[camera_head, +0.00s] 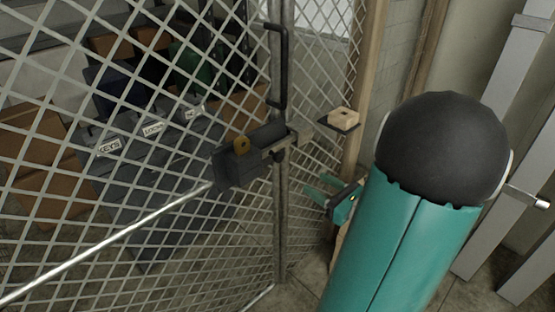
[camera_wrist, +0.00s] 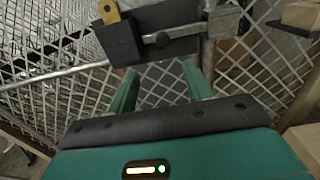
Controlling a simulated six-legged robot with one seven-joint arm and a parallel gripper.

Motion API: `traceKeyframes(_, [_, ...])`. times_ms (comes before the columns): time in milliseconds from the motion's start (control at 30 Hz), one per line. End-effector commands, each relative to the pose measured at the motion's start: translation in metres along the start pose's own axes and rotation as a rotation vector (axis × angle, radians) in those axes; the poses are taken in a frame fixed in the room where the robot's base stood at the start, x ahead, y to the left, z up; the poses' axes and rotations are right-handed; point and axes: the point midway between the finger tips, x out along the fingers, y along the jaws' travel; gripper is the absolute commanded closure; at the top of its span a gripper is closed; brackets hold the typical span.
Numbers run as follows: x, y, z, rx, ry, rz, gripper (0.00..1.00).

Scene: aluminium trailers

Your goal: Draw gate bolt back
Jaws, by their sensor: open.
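A dark bolt housing (camera_head: 240,165) with a brass-coloured tab (camera_head: 241,145) is mounted on the mesh gate (camera_head: 150,200) beside its upright post. My gripper (camera_head: 316,188) is right of the post and lower than the bolt. In the wrist view, my gripper (camera_wrist: 160,70) has its two green fingers apart, with only mesh visible between them. The knob is beyond the fingertips, with no contact visible.
A black pull handle (camera_head: 282,65) stands on the post above the bolt. A long pale rod (camera_head: 110,240) slants from the lower left to the housing. A small shelf with a wooden block (camera_head: 344,116) is right of the post. Labelled bins (camera_head: 155,130) sit behind the mesh.

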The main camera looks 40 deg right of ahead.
Motion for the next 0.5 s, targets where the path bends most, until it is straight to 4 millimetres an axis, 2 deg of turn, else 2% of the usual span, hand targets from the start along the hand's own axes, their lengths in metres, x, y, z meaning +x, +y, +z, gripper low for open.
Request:
traceKeyframes(100, [-0.001,-0.004,-0.001,0.008,-0.006,-0.019,0.49])
traceKeyframes(233, [0.01,-0.004,-0.001,0.008,-0.005,-0.021,0.49])
traceKeyframes(500, [0.061,-0.005,-0.001,0.007,-0.005,-0.019,0.49])
